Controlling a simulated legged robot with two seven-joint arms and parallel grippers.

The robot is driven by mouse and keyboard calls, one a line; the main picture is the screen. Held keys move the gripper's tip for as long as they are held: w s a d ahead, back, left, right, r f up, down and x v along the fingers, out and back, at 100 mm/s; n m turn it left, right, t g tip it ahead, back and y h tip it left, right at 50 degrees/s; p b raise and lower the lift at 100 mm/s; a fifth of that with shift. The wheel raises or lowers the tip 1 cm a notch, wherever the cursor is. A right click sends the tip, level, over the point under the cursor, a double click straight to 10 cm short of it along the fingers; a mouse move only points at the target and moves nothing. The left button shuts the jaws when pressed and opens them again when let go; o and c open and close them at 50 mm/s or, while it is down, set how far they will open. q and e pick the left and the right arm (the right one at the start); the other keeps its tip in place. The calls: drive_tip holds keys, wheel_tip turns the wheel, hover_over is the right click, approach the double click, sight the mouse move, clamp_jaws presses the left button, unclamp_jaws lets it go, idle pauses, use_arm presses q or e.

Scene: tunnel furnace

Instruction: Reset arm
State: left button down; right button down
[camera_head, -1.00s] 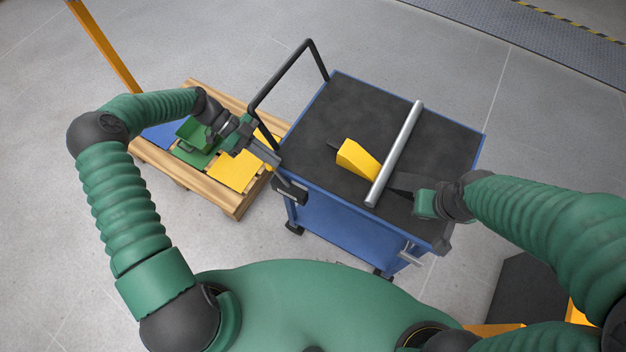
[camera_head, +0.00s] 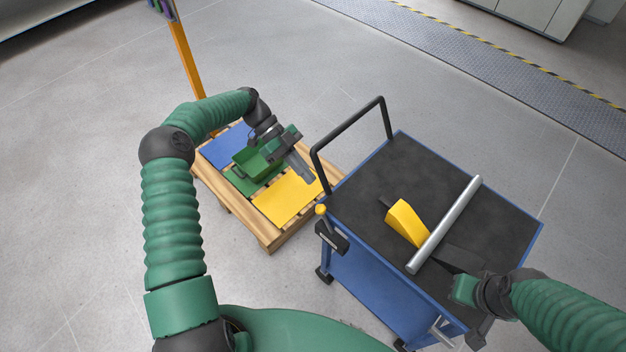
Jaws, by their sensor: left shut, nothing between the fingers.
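My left gripper (camera_head: 303,167) shows with its fingers together and nothing between them. It hangs over the wooden pallet, above the yellow panel and beside the green bin, clear of the cart. My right gripper (camera_head: 452,260) is low over the cart top at the right, with its dark fingers against or very close to a silver pipe (camera_head: 445,223). The dark fingers blend into the dark mat, so their opening is unclear. A yellow wedge-shaped object (camera_head: 406,223) with a dark tip lies on the far side of the pipe.
The blue cart (camera_head: 375,285) has a black handle (camera_head: 348,127) at its left and a yellow knob (camera_head: 321,210). The pallet (camera_head: 268,238) carries a green bin (camera_head: 255,165), a blue panel (camera_head: 228,147) and a yellow panel (camera_head: 287,199). An orange post (camera_head: 187,60) stands behind. Floor at left is clear.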

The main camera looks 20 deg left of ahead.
use_arm(q)
drive_tip(key=s+d+n+y, duration=0.1)
drive_tip(key=d+n+y, duration=0.1)
drive_tip(key=s+d+n+y, duration=0.1)
drive_tip(key=s+n+y, duration=0.1)
drive_tip(key=s+d+n+y, duration=0.1)
drive_tip(key=d, duration=0.1)
drive_tip(key=shift+s+d+f+n+y, duration=0.3)
drive_tip(key=shift+d+f+n+y, duration=0.05)
drive_tip(key=shift+n+y, duration=0.05)
drive_tip(key=s+r+n+t+y, duration=0.2)
drive_tip(key=s+n, duration=0.4)
drive_tip(key=n, duration=0.1)
drive_tip(key=s+a+r+n+t+y, duration=0.1)
drive_tip(key=s+r+n+t+y, duration=0.1)
drive_tip(key=s+n, duration=0.4)
drive_tip(key=shift+s+a+n+t+y+p, duration=0.15)
drive_tip(key=shift+a+n+t+y+p, duration=0.2)
drive_tip(key=shift+t, duration=0.45)
drive_tip(key=shift+a, duration=0.15)
